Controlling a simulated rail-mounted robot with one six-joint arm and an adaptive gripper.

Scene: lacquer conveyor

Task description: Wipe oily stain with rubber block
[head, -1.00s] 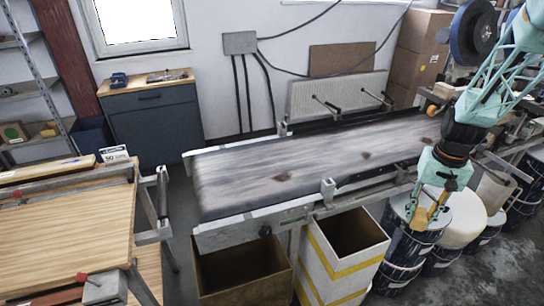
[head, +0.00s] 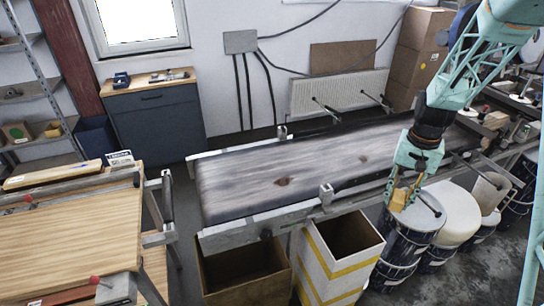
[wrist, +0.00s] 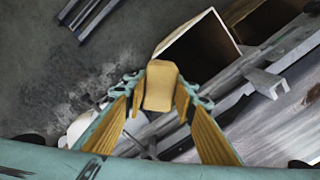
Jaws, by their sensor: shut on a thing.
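The tan rubber block (head: 398,201) is between the fingers of my gripper (head: 402,187), which is shut on it. In the wrist view the block (wrist: 160,84) shows pale yellow at the tips of the orange finger pads. My gripper hangs in front of the near edge of the conveyor (head: 225,174), above the drums. On the grey streaked belt lie two dark brown stains, one near the left end (head: 283,181) and one nearer the middle (head: 363,158). A stain (wrist: 314,94) also shows at the right edge of the wrist view. My arm hides part of the belt's right side.
A metal bracket (head: 326,194) and side rail run along the belt's near edge. An open white box with yellow stripes (head: 338,268), a brown box (head: 242,275) and drums (head: 402,245) stand below. A wooden workbench (head: 70,226) is at left.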

